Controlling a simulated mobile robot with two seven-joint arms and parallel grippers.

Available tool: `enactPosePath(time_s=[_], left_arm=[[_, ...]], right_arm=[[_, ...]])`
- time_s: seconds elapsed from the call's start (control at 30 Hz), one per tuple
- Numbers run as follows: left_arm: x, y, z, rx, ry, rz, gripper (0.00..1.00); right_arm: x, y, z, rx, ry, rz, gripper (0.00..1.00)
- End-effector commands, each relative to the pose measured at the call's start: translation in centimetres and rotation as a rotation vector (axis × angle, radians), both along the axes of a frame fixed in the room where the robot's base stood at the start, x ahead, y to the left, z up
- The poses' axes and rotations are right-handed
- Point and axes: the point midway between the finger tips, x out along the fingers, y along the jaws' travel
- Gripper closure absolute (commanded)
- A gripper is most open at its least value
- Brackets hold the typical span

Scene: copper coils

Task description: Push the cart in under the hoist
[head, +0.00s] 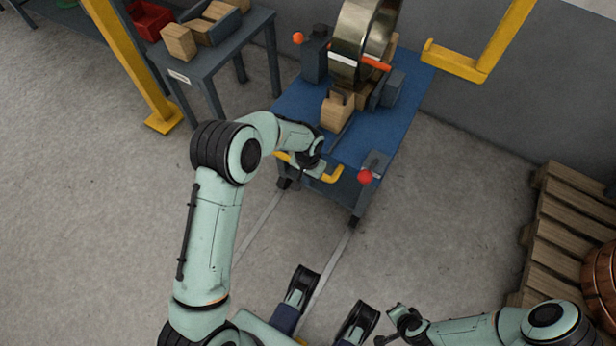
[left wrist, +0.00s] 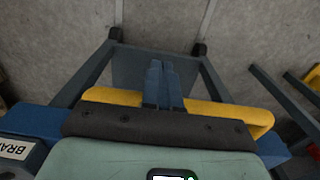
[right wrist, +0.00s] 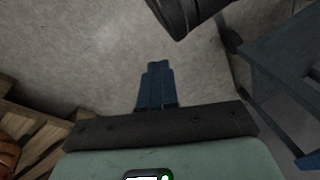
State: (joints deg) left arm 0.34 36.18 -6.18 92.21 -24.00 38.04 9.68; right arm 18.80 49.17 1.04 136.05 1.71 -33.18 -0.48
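The cart (head: 400,105) has a blue top and dark legs on castors; a large metal coil (head: 350,45) stands on it among wooden blocks. Its yellow handle (head: 330,175) is at the near end and also crosses the left wrist view (left wrist: 240,113). My left gripper (head: 302,174) is at this handle, its two fingers (left wrist: 163,82) together and lying across the bar; contact is hard to judge. Yellow hoist posts stand left (head: 140,70) and right (head: 500,40) of the cart; the hoist's top is out of view. My right gripper (head: 384,338) is shut and empty, away from the cart.
Two pale floor strips (head: 335,262) run toward the cart. A grey bench (head: 200,70) with boxes stands left, near the left post. A wooden pallet (head: 560,230) with a copper coil (head: 603,275) is at the right. A grey wall (head: 570,110) closes the right side.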

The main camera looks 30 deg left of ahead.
Motion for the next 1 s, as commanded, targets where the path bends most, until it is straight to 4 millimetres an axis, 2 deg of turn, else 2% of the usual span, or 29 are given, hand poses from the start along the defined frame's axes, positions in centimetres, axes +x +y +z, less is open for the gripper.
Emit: enactPosePath(time_s=[0.17,0.6,0.8,0.97,1.0], left_arm=[[-0.2,0.0,0.0,0.0,0.003,-0.001,1.0],[-3.5,0.0,0.1,0.0,0.005,-0.001,1.0],[-4.2,0.0,0.0,0.0,0.004,-0.001,1.0],[-4.1,0.0,-0.1,0.0,0.004,0.0,1.0],[-4.1,0.0,0.4,0.0,0.003,0.0,1.0]], right_arm=[[0.0,0.0,0.1,0.0,0.0,0.0,1.0],[0.0,0.0,2.2,0.0,-0.008,0.0,1.0],[0.0,0.0,2.5,0.0,-0.008,0.001,1.0],[0.0,1.1,2.8,0.02,-0.012,0.019,1.0],[-0.2,1.5,3.3,0.026,-0.01,0.025,1.0]])
